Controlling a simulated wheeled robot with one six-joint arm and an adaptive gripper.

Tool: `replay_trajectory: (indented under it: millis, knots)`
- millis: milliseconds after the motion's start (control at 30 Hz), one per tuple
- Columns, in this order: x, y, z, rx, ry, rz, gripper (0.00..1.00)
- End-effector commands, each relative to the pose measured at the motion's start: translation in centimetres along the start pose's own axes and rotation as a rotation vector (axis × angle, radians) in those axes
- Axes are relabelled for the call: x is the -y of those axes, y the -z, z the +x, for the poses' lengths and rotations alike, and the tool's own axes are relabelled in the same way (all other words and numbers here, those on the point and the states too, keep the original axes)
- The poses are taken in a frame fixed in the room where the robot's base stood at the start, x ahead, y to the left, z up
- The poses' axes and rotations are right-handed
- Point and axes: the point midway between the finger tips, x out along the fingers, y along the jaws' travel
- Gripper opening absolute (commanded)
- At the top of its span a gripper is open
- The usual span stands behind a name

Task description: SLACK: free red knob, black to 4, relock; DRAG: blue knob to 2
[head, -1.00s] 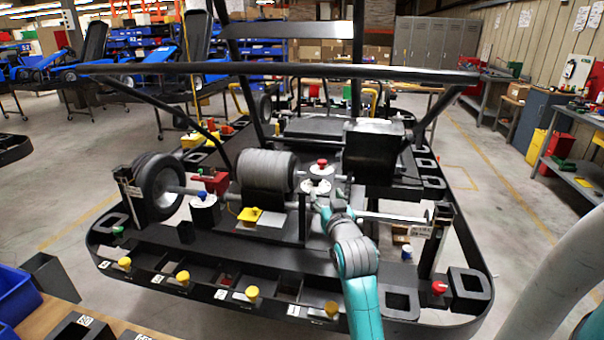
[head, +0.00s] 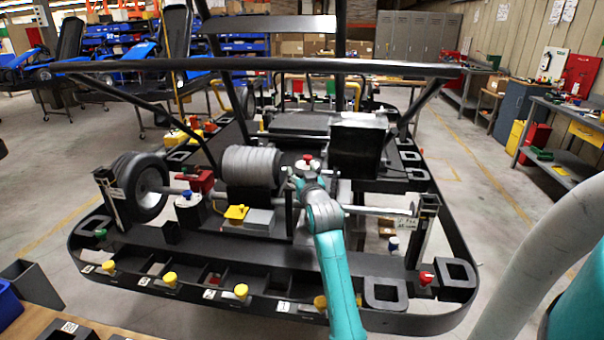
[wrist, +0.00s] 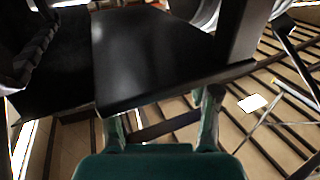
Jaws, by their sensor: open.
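A red knob (head: 307,158) tops a white-and-black round mount at the middle of the kart stand. Another red knob (head: 426,278) is at the stand's right front corner. A blue knob (head: 186,194) tops a round mount at the left, beside the tire; another blue knob (head: 394,243) is at the right. I cannot make out the SLACK or DRAG labels or a black knob. My gripper (head: 299,179) is close to the central mount, partly hidden by my arm. In the wrist view my gripper (wrist: 162,108) is open, its fingers apart below a black plate (wrist: 155,55).
Black roll bars (head: 260,64) cross above the stand. A grey cylinder (head: 250,167) and black box (head: 357,145) flank the central mount. Yellow knobs (head: 170,279) line the front rail beside number tags. A wooden bench (head: 40,325) is at lower left.

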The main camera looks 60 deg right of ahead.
Motion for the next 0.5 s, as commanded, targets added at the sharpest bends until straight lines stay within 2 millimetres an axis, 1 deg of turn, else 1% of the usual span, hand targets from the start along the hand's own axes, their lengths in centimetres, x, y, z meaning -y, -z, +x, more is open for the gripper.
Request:
replay_trajectory:
  millis: [200,233,433,467,500]
  knots:
    - [-0.01,0.0,0.03,0.0,0.0,0.0,0.61]
    - [-0.01,0.0,0.03,0.0,0.0,0.0,0.58]
    - [0.0,-0.01,0.02,0.0,0.0,0.0,0.08]
    - [0.0,-0.01,0.02,0.0,0.0,0.0,0.03]
    - [0.0,-0.01,0.02,0.0,0.0,0.0,0.03]
